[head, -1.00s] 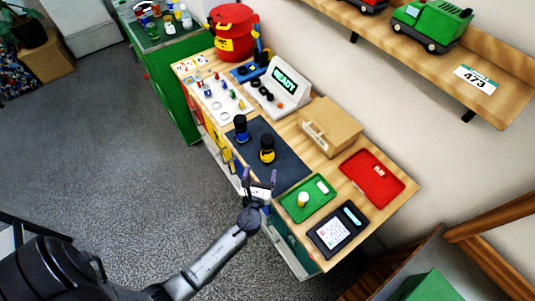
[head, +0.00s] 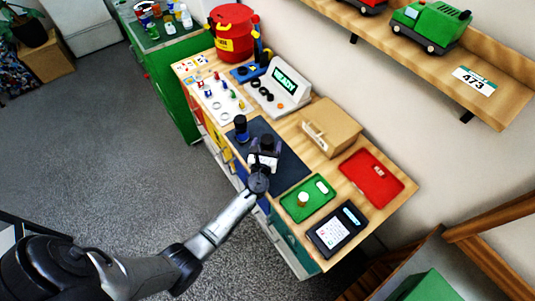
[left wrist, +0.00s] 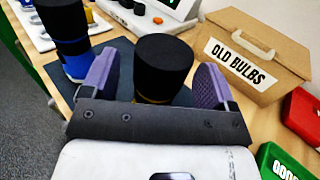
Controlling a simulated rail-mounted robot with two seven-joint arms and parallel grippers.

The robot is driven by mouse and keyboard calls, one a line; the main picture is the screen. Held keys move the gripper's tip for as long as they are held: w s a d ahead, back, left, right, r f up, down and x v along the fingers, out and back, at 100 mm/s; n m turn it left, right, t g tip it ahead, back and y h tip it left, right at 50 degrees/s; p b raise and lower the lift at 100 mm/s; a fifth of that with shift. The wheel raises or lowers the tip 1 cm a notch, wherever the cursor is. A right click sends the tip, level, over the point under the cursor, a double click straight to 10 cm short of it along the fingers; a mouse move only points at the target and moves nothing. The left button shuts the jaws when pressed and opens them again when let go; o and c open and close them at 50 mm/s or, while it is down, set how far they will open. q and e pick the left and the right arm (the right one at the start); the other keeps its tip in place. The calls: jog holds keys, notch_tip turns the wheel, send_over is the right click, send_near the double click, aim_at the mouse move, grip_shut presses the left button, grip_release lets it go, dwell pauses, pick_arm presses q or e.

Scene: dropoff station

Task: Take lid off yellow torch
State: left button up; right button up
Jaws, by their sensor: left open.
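The yellow torch stands on the dark mat (head: 290,172), mostly hidden by my left gripper in the head view, with its black top (head: 267,141) showing. In the left wrist view its black cap (left wrist: 163,62) rises between the two purple-padded fingers, with a sliver of yellow below. My left gripper (head: 264,153) is open, one finger on each side of the torch; in the left wrist view (left wrist: 155,85) gaps show beside the cap. My right gripper is out of view.
A blue torch with a black top (head: 241,129) stands close to the left. An "OLD BULBS" box (left wrist: 258,55) is to the right. A green tray (head: 291,211) and red tray (head: 360,181) lie nearer the right end. A console (head: 279,84) stands behind.

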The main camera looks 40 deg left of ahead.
pick_arm(q)
jog(key=shift+x, duration=0.85)
jog(key=shift+c, duration=0.4)
jog(key=c, duration=1.3)
